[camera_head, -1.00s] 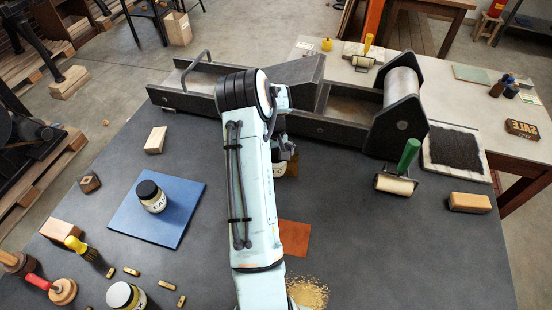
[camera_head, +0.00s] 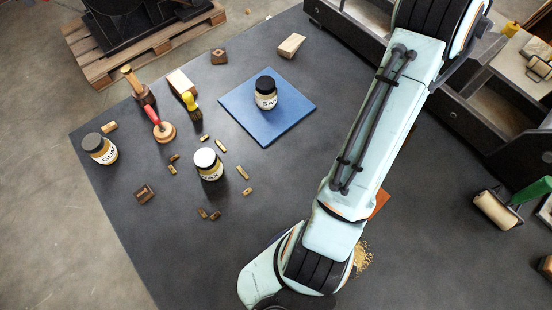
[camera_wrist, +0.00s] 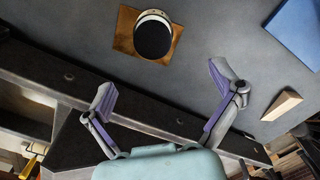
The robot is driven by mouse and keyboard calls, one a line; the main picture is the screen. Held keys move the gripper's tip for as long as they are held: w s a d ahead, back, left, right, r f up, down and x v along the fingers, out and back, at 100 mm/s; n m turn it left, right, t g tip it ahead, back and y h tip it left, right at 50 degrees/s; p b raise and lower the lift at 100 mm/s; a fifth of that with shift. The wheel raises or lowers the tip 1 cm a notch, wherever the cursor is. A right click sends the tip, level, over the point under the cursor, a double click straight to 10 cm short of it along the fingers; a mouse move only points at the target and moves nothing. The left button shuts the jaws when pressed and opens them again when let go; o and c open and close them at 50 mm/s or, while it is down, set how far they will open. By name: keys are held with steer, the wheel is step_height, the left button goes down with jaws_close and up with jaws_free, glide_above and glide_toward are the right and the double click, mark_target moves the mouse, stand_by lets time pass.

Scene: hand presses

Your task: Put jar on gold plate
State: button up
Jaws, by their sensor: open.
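In the wrist view, a jar with a black lid (camera_wrist: 152,39) stands upright on a brownish-gold square plate (camera_wrist: 124,42). My gripper (camera_wrist: 162,84) is open and empty, its two fingers spread wide. The jar is beyond the fingertips, apart from them. In the head view my arm covers that jar and plate, and my gripper is out of frame. There, another black-lidded jar (camera_head: 266,93) stands on a blue plate (camera_head: 285,123). A white-lidded jar (camera_head: 208,164) and a grey-lidded jar (camera_head: 99,148) stand on the table.
An orange-brown plate (camera_head: 379,203) shows partly beside my arm. The dark press (camera_head: 488,112) fills the upper right; a roller (camera_head: 496,211) lies below it. Stamps, a yellow brush (camera_head: 192,107) and small wooden pieces lie at left. A wooden block (camera_head: 291,45) is near the blue plate.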

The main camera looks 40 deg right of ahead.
steer(key=w+a+r+n+y, duration=0.15)
steer(key=w+a+r, duration=0.4)
steer(key=a, duration=0.75)
steer(key=w+a+r+n+h, duration=0.1)
steer(key=w+a+r+n, duration=0.25)
steer(key=w+a, duration=0.65)
steer(key=s+a+n, duration=0.2)
steer(key=s+a, duration=0.5)
steer(key=a, duration=0.3)
steer(key=s+a+n, duration=0.3)
steer(key=s+a, duration=0.5)
steer(key=a, duration=0.3)
steer(key=shift+f, duration=0.2)
